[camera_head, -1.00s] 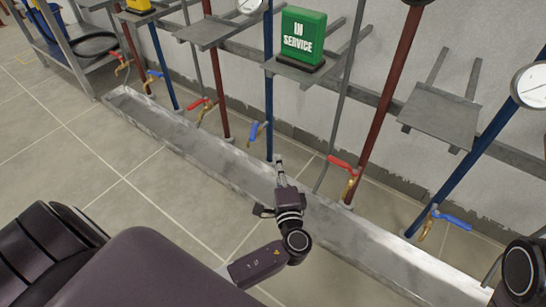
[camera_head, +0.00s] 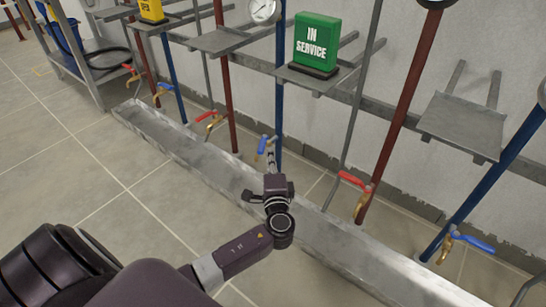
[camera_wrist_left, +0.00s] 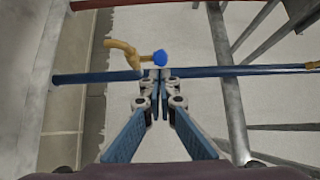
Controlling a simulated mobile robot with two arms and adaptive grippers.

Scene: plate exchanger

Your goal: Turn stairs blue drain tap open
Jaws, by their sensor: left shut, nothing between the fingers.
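A drain tap with a blue handle (camera_head: 262,145) sits low on the blue pipe below the green sign, above the trough. In the left wrist view its brass body (camera_wrist_left: 122,50) and blue handle (camera_wrist_left: 160,58) show just beyond my fingertips, the handle seen nearly end-on. My left gripper (camera_head: 271,156) is shut and empty, its tips close to the handle. In the wrist view the closed tips (camera_wrist_left: 153,74) meet just below the handle; whether they touch it I cannot tell. My right gripper is out of view.
A long metal trough (camera_head: 185,150) runs under the pipes. A red-handled tap (camera_head: 354,181) is to the right, another blue-handled tap (camera_head: 472,243) farther right. A green "IN SERVICE" sign (camera_head: 317,42) stands on a shelf above. The floor at left is clear.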

